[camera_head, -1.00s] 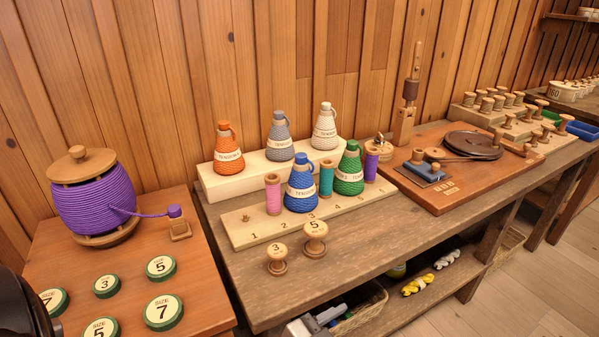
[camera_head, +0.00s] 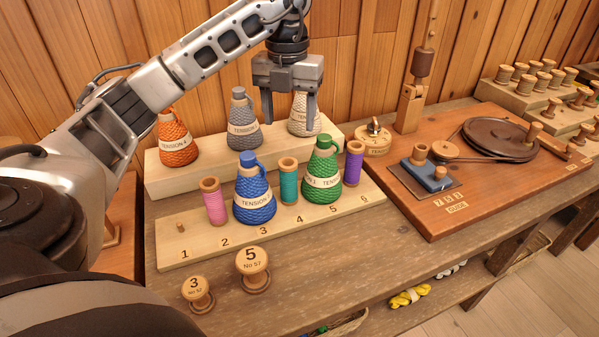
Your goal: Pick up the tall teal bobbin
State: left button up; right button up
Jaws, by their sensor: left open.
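The tall teal bobbin (camera_head: 288,183) stands upright on the numbered pale wooden board (camera_head: 205,249), between the blue cord-wrapped bottle (camera_head: 254,195) and the green one (camera_head: 322,174). Its light wooden top rim is in plain view. My left gripper (camera_head: 290,113) is open, its two fingers pointing down, empty. In the picture it is above the teal bobbin, in front of the grey (camera_head: 242,128) and white (camera_head: 299,112) bottles, partly hiding the white one. It is apart from the bobbin. My right gripper is not in view.
A pink bobbin (camera_head: 214,204) and a purple bobbin (camera_head: 354,162) stand on the same board. An orange bottle (camera_head: 176,141) is on the raised step behind. Two knobs (camera_head: 253,268) (camera_head: 198,292) stand in front. A winding device (camera_head: 500,139) is at right.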

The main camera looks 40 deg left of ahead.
aim_at(288, 178)
pick_arm(q)
jog(key=shift+s+a+f, duration=0.1)
jog(key=shift+f, duration=3.8)
jog(key=shift+s+a+f, duration=0.1)
jog(key=shift+f, duration=3.75)
jog(key=c, duration=1.1)
